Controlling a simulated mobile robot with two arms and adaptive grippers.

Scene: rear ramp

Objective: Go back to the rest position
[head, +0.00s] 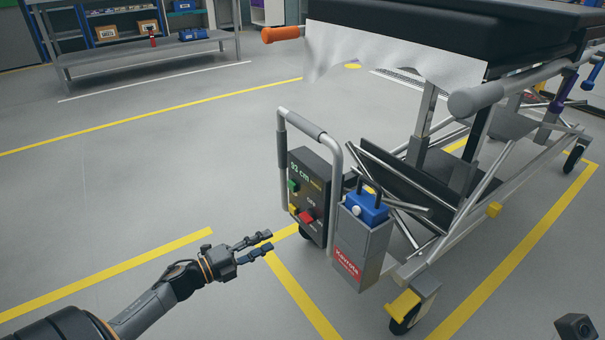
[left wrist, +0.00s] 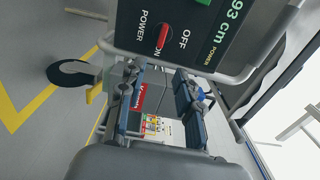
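My left gripper (head: 270,243) is open and empty in the head view, left of the stretcher's control box (head: 312,180) and apart from it. Its two spread fingers also show in the left wrist view (left wrist: 160,75), with nothing between them. The dark box reads "93 cm" and carries green, yellow and red controls. In the left wrist view the red power switch (left wrist: 162,36) lies between the words ON and OFF, its handle nearer ON.
The wheeled stretcher (head: 440,180) stands at the right, with a metal push handle (head: 283,150) around the control box. A grey case (head: 360,240) with a blue top sits beside it. A shelf bench (head: 150,48) stands at the back left. The floor at left is clear.

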